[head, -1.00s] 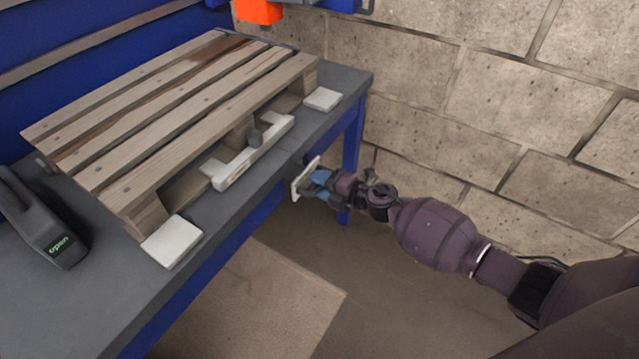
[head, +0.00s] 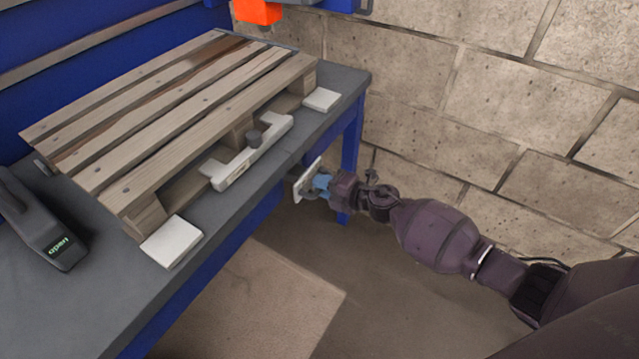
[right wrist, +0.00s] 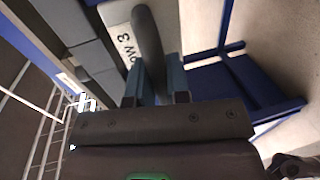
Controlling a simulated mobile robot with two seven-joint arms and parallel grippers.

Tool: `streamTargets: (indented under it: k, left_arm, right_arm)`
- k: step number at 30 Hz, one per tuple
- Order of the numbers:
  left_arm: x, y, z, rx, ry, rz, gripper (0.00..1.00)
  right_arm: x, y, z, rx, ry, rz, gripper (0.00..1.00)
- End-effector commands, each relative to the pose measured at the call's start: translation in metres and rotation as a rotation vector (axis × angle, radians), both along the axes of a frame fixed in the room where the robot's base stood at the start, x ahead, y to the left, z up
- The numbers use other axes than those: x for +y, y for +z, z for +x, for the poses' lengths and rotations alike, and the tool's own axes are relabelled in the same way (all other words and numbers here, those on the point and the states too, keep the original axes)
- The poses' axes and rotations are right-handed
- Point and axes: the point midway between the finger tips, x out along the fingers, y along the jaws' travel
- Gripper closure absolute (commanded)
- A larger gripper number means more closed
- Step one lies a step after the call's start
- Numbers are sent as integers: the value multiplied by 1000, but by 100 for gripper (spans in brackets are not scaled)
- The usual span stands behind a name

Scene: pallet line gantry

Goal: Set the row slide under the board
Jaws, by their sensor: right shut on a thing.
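My right gripper (head: 322,181) is shut on the row slide (head: 301,187), a pale plate seen almost edge-on, held off the bench's right front edge. In the right wrist view the slide (right wrist: 115,14) shows lettering that reads partly "ow 3". The fingers (right wrist: 160,84) close on its dark rounded grip (right wrist: 148,38). The wooden board structure, a slatted pallet (head: 170,110), lies on the bench, with openings under its near side. My left gripper is not in view.
The grey bench (head: 220,222) carries a pale notched piece with a dark knob (head: 250,152) at the pallet's front. Pale pads (head: 172,240) (head: 322,99) lie near two corners. A dark device (head: 45,230) stands at left. A block wall (head: 450,90) rises behind my right arm.

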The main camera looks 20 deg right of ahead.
Motion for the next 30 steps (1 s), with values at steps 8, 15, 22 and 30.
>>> streamTargets:
  k: [8, 15, 22, 30]
  left_arm:
    - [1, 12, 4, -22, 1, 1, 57]
    - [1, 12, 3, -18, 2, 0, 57]
    - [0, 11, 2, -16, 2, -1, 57]
    - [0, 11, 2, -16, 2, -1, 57]
  right_arm:
    - [-34, 1, -43, 3, 0, -1, 100]
    - [-47, 0, -59, 2, 0, -3, 100]
    - [-47, -1, -60, 2, 0, -3, 100]
    - [-47, -1, -59, 2, 0, -3, 58]
